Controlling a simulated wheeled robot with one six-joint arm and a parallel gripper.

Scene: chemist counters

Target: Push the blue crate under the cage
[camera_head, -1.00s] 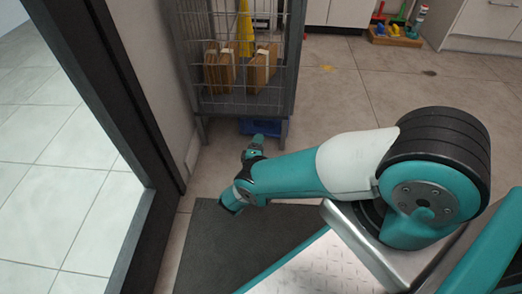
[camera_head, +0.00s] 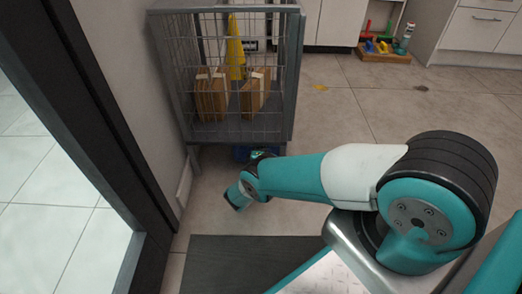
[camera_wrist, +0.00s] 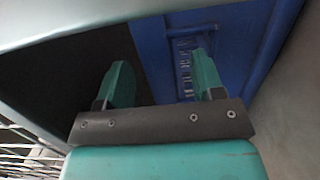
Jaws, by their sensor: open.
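The wire cage (camera_head: 225,136) on legs stands against the left wall, holding brown packages. The blue crate (camera_head: 242,153) is low at the cage's bottom edge, mostly hidden behind my arm and the cage base. In the wrist view the blue crate (camera_wrist: 240,45) fills the upper right, close in front of my gripper (camera_wrist: 163,80). My gripper's two teal fingers are apart with nothing held between them. The right finger overlaps the crate in the picture; I cannot tell whether it touches.
A dark door frame (camera_head: 95,120) and the wall run close along the left. A dark mat (camera_head: 225,262) lies on the floor before the cage. Open tiled floor (camera_head: 350,105) is to the right. A tray of colourful items (camera_head: 385,55) and white cabinets are at the back.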

